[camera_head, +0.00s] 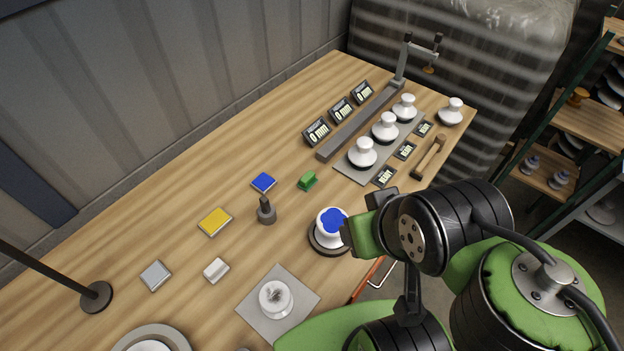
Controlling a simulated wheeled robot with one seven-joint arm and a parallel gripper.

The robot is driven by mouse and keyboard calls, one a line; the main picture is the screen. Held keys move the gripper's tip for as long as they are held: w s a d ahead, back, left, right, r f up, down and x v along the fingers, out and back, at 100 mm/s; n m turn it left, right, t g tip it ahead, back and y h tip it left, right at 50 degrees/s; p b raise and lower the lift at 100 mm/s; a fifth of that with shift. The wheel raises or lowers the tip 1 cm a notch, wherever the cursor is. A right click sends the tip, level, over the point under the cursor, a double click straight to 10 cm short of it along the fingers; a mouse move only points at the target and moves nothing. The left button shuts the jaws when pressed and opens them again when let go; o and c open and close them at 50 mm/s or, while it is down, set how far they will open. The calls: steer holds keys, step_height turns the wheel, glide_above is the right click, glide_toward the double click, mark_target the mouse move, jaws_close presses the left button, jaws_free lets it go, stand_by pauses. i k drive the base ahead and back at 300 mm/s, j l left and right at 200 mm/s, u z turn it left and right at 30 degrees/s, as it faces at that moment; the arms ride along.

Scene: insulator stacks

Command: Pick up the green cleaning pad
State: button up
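The green cleaning pad (307,181), a small green block with a raised, handle-like shape, lies on the wooden table near its middle. It is right of a flat blue pad (263,182) and apart from it. My gripper (348,234) is at the end of my green and black arm, lower right of the green pad and clear of it. It is beside a white insulator with a blue top (331,228). The fingers are mostly hidden by my wrist, so I cannot tell their opening or any contact with the insulator.
A dark upright tool (265,211), a yellow pad (214,222), a grey pad (156,275) and a white block (216,270) lie left. An insulator (275,298) stands on a grey mat. Several insulators, signs and a clamp stand at the back right. Bare wood surrounds the green pad.

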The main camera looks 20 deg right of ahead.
mark_target(306, 182)
steer(key=k+l+u, duration=0.1)
steer(key=l+u, duration=0.3)
steer(key=k+l+u, duration=0.15)
steer(key=u, duration=0.25)
steer(key=k+l+u, duration=0.15)
steer(key=l+u, duration=0.15)
steer(key=u, duration=0.15)
steer(key=k+l+u, duration=0.15)
steer(key=u, duration=0.25)
steer(key=l+u, duration=0.45)
steer(key=k+l+u, duration=0.1)
steer(key=l+u, duration=0.15)
steer(key=u, duration=0.25)
steer(key=k+l+u, duration=0.1)
steer(key=l+u, duration=0.2)
steer(key=u, duration=0.15)
steer(key=k+l+u, duration=0.15)
steer(key=u, duration=0.3)
steer(key=l+u, duration=0.2)
steer(key=k+l+u, duration=0.2)
steer(key=i+l, duration=0.05)
